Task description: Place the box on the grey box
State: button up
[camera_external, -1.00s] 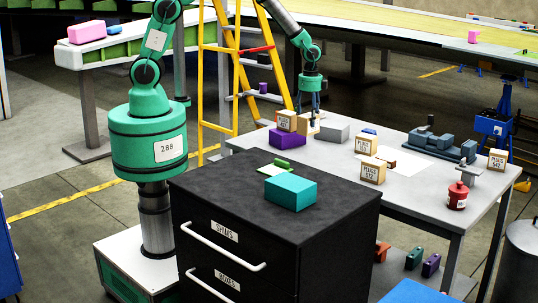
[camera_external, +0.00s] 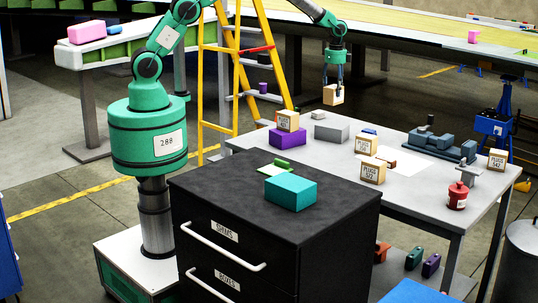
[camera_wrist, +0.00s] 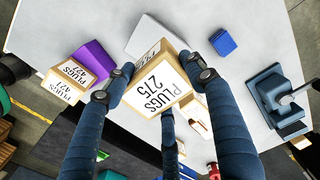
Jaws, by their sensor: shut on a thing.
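My gripper (camera_external: 333,86) is shut on a tan box (camera_external: 333,96) and holds it in the air above the far side of the table. In the wrist view the held box (camera_wrist: 158,92) has a white label reading PLUGS 275, with fingers at its sides. The grey box (camera_external: 332,132) lies on the table below the held box, with nothing on its visible top. In the wrist view the grey box (camera_wrist: 148,36) shows partly behind the held box, and the two are apart.
A purple box (camera_external: 287,138) with a PLUGS 427 box (camera_external: 288,121) on it stands left of the grey box. More plugs boxes (camera_external: 373,171), a blue block (camera_wrist: 222,42), a dark vise (camera_external: 438,144) and a red can (camera_external: 458,196) are on the table (camera_external: 421,198).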

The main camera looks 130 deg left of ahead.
aim_at(334, 101)
jog(key=shift+f, duration=3.1)
jog(key=shift+f+b, duration=0.4)
jog(key=shift+f, duration=1.45)
jog(key=shift+f, duration=0.2)
jog(key=o, duration=1.3)
jog(key=shift+r, duration=0.15)
notch_tip(334, 101, up, 12)
jog(key=shift+p, duration=0.45)
